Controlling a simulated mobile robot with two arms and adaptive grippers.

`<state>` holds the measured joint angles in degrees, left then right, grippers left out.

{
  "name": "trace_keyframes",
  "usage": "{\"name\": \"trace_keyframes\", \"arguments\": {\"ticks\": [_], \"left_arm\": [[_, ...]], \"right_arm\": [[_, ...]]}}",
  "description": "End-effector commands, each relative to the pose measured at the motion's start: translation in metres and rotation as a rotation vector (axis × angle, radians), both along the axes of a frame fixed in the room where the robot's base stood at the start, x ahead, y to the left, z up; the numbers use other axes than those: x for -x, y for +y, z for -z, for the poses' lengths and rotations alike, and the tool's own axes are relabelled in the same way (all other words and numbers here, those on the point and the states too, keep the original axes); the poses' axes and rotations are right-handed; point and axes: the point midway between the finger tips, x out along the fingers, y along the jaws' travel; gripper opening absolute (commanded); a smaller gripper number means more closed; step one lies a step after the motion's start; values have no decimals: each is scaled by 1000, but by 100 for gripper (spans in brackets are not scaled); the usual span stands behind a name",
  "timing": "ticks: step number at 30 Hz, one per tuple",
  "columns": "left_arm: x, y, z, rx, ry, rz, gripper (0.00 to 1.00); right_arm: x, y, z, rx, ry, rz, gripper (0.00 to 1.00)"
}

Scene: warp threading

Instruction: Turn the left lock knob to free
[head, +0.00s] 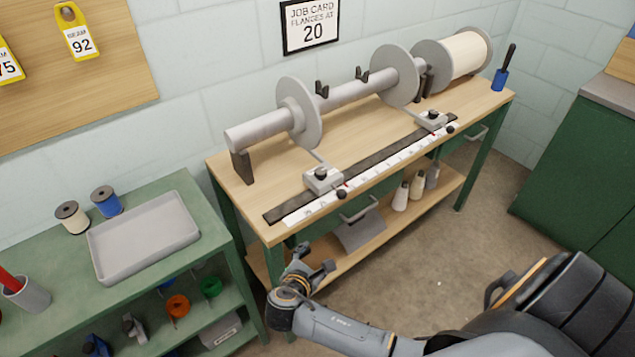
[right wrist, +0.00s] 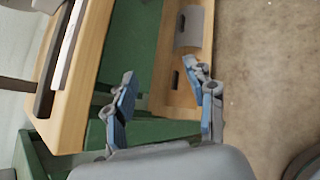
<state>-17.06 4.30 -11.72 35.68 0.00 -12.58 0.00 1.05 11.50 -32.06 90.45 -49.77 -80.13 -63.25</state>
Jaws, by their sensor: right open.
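The left carriage (head: 318,182) is a pale grey block on the ruled rail (head: 385,160), at the bench's near left. A small dark knob (head: 341,194) shows at its front corner, and a dark piece sits on its top; how the lock is set is too small to tell. A similar right carriage (head: 430,121) has its own dark knob (head: 450,130). My right gripper (head: 314,258) is in front of and below the bench's front edge, apart from the left knob. In the right wrist view its blue-padded fingers (right wrist: 160,82) are spread and empty. My left gripper is not seen.
A grey beam (head: 345,92) with two round flanges stands at the back of the wooden bench (head: 238,189). A green side table (head: 185,184) with a grey tray (head: 110,268) stands left. A lower shelf (head: 375,222) holds bottles. Clear floor lies right of my gripper.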

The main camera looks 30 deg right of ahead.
Motion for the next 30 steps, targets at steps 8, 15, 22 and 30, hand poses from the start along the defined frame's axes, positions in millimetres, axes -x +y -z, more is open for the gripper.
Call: {"name": "trace_keyframes", "arguments": {"ticks": [8, 15, 22, 30], "left_arm": [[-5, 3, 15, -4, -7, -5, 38], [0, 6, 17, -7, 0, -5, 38], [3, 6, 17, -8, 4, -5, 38], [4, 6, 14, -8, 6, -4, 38]], "right_arm": [[-18, -3, -85, 296, -33, -19, 55], [-43, -1, -124, 595, 12, -78, 55], [-57, -8, -137, 701, 31, -88, 55], [-89, -50, -138, 698, 30, -87, 55]]}}
